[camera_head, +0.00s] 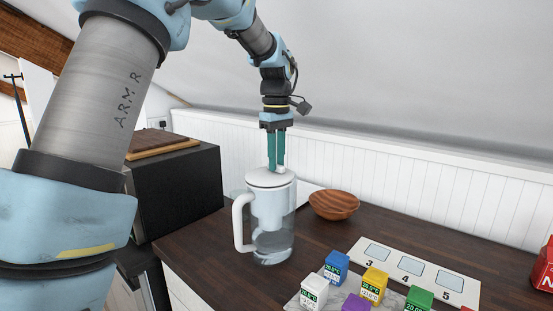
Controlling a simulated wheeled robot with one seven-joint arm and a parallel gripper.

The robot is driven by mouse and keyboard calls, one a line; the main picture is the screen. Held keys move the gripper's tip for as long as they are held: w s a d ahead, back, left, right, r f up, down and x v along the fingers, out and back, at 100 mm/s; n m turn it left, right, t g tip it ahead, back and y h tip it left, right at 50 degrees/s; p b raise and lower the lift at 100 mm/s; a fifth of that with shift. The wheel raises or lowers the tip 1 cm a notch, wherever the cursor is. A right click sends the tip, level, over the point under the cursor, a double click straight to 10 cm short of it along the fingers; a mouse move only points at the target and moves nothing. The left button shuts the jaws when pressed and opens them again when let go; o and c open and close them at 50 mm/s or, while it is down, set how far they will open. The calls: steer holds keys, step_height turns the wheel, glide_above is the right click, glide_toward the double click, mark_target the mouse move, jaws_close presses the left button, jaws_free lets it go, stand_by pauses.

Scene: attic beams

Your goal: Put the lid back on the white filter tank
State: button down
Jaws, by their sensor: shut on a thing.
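The white filter tank (269,215) is a clear jug with a white upper part and a white handle (239,222) on its left. It stands upright on the dark wooden counter. The white lid (262,178) is at the tank's top opening and looks level. I cannot tell whether it is fully seated or just above the rim. My gripper (276,168), with teal fingers pointing down, is directly over the tank and shut on the lid's top. The fingertips partly hide the grip on the lid.
A wooden bowl (334,204) stands right of the tank. In front are blue (336,266), white (314,291), yellow (373,285), green (419,299) and purple (356,303) blocks, near a numbered white board (394,263). A black box (176,195) with a wooden board (161,148) on top stands left. A red object (544,266) is far right.

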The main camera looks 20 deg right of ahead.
steer(key=shift+f, duration=0.3)
steer(key=c, duration=0.7)
jaws_free()
step_height(320, 180, up, 11)
steer(key=b, duration=0.2)
steer(key=w+a+f+m, duration=0.2)
steer(key=a+f, duration=1.1)
steer(key=a, duration=0.4)
steer(key=s+a+f+m, duration=0.1)
steer(key=s+a+f, duration=0.5)
steer(key=a, duration=0.2)
steer(key=s+a+f+m+t, duration=0.1)
steer(key=s+a+f+m, duration=0.1)
steer(key=s+a+f, duration=0.4)
steer(key=shift+s+a+f+m+t, duration=0.3)
steer(key=shift+s+a, duration=0.3)
steer(key=shift+a, duration=0.6)
